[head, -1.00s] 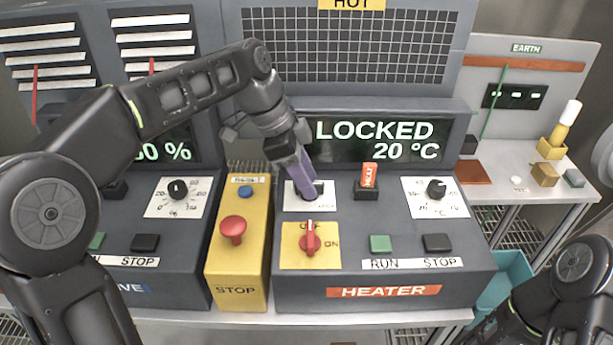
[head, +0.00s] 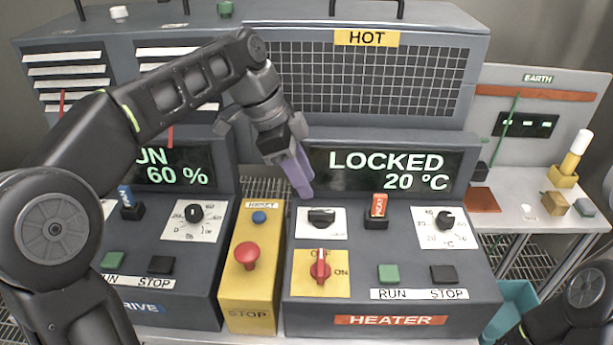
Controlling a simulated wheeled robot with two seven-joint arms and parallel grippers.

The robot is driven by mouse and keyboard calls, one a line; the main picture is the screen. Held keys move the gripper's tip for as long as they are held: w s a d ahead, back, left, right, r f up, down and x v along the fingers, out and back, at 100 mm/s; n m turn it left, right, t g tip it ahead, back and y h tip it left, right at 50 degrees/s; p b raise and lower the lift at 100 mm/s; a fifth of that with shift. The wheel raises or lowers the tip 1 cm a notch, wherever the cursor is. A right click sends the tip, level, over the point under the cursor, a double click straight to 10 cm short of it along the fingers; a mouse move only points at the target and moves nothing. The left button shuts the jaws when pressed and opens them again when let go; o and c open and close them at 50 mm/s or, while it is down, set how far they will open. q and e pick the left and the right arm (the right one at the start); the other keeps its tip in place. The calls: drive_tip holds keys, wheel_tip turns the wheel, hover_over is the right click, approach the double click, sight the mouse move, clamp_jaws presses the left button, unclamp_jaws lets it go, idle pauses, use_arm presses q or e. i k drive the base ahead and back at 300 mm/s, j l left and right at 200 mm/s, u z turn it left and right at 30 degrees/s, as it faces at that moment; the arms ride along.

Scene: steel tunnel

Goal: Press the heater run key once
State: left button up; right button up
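The heater run key is a green square button (head: 389,274) above the word RUN on the heater panel. A black stop key (head: 443,274) sits to its right. The heater display (head: 388,171) reads LOCKED and 20 °C. A red rotary switch (head: 320,267) on a yellow plate points up at OFF. Above it is a black knob (head: 321,217) on a white plate. My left gripper (head: 300,178) hangs above and behind this knob, apart from it, its purple fingers close together. Whether they are shut is unclear. My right arm shows at the lower right; its gripper is out of view.
A yellow box with a red stop button (head: 247,255) and a blue reset button (head: 259,217) stands left of the heater panel. An orange tag (head: 379,205) stands up behind the run key. A side table at right holds small blocks and an earth board (head: 537,120).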

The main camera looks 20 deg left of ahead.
sight(388, 273)
drive_tip(key=k, duration=1)
